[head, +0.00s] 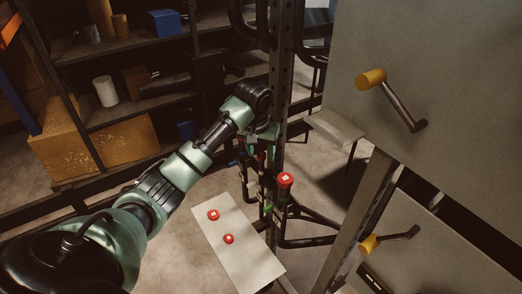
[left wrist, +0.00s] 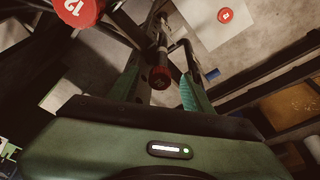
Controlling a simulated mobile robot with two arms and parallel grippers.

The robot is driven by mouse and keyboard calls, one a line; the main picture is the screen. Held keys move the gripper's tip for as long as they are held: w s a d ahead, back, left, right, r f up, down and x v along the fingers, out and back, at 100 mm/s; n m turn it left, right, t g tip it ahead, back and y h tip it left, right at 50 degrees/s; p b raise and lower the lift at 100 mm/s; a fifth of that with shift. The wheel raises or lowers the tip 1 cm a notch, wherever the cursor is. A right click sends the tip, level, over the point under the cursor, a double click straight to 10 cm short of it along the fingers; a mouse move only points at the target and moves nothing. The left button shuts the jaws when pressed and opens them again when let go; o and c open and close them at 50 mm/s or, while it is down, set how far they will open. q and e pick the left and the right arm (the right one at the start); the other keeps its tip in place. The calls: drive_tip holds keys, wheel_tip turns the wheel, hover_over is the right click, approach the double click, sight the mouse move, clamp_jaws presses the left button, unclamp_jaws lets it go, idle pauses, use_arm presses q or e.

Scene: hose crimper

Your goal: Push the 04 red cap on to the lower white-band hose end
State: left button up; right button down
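My left gripper (head: 262,139) points down beside the dark upright post in the head view. In the left wrist view its two fingers (left wrist: 162,62) stand apart, with a small red cap (left wrist: 160,77) between them in the picture. The cap is in line with a hose end with a metal fitting (left wrist: 163,42); I see no clear finger contact. The number on this cap cannot be read, and no white band can be made out. Another red cap, marked 12 (left wrist: 80,10), is at top left; a red cap (head: 286,179) tops a hose right of the gripper. My right gripper is not in view.
A pale board (head: 240,262) carries two red caps, one left (head: 213,215) and one lower (head: 228,239). The perforated post (head: 281,85) and black hoses (head: 310,241) crowd the gripper. Grey panels with yellow-handled cranks (head: 371,78) stand right; shelves (head: 120,45) stand behind.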

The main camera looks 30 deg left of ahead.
use_arm(q)
drive_tip(key=shift+r, duration=0.15)
drive_tip(key=b+v, duration=0.2)
drive_tip(key=v, duration=0.5)
drive_tip(key=shift+s+r, duration=0.15)
drive_tip(key=shift+r, duration=0.1)
idle(0.4)
